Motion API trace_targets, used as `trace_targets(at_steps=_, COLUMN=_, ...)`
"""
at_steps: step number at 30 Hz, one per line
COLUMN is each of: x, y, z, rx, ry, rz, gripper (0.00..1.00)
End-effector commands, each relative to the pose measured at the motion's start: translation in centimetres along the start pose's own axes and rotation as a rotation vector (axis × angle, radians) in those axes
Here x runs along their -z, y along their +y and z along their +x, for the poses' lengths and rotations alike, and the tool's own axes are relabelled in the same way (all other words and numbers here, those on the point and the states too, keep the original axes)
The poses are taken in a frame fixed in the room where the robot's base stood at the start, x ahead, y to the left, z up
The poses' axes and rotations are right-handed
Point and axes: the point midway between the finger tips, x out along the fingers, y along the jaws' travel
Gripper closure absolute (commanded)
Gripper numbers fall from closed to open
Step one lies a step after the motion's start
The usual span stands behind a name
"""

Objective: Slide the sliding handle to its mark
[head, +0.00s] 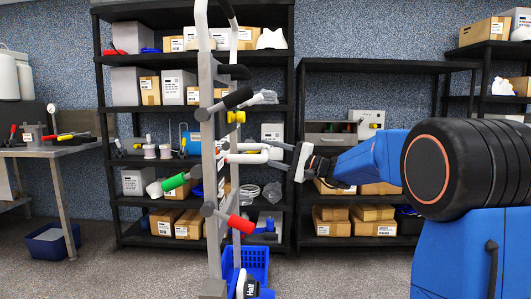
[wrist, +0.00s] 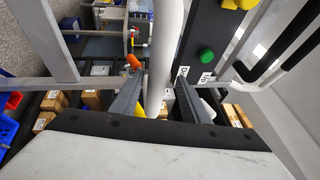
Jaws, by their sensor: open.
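A white round bar (head: 247,158) sticks out sideways from the upright metal frame (head: 209,165) in the head view, likely the sliding handle. My gripper (head: 280,155) is at its right end, fingers pointing left towards the frame. In the wrist view, the white bar (wrist: 166,45) runs down between the two dark fingers of my gripper (wrist: 160,103). The jaws are open, one finger on each side of it, and I see no clear grip. Small white labels with dark print (wrist: 207,78) are on the dark panel beside it. I cannot tell which is the mark.
The frame also bears a black handle (head: 236,98), a green handle (head: 176,182), a red handle (head: 238,223) and a yellow knob (head: 236,117). A green button (wrist: 206,56) is on the panel. A blue crate (head: 252,262) stands behind the frame's foot. Shelves stand behind.

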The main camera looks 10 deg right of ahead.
Motion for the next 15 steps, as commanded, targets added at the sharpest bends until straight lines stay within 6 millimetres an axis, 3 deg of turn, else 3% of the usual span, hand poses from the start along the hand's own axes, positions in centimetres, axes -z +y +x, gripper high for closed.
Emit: trace_targets(at_steps=15, x=0.1, y=-0.1, z=-9.9, rx=0.001, ry=0.004, rz=0.0, gripper=0.58)
